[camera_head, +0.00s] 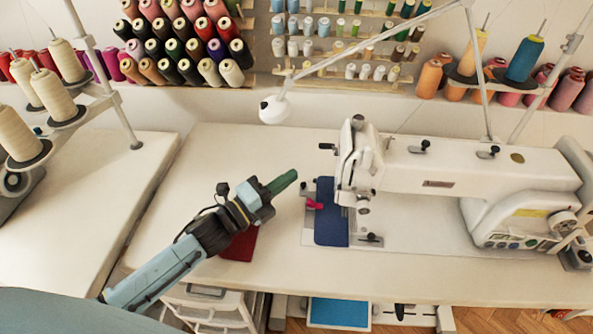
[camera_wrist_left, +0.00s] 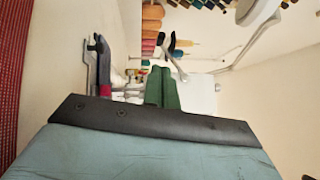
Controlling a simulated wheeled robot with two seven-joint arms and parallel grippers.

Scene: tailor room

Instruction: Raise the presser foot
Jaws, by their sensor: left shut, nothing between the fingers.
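The white sewing machine (camera_head: 440,172) stands on the table, its head (camera_head: 360,165) at its left end. Blue fabric (camera_head: 329,228) lies on the bed plate below the head. A small pink-red piece (camera_head: 314,204) sits at the fabric's left edge. The presser foot is too small to make out under the head. My left gripper (camera_head: 284,182) has green fingers, shut and empty, pointing toward the head from the left, with a gap between. The wrist view shows the closed green fingers (camera_wrist_left: 161,88) with the white machine behind them. My right gripper is out of view.
Dark red fabric (camera_head: 241,245) lies on the white table (camera_head: 215,150), partly behind my left arm. A thin white lamp arm with a round head (camera_head: 274,110) hangs over the table. Thread racks line the wall. Cream cones (camera_head: 60,107) stand at left. The table left of the machine is mostly clear.

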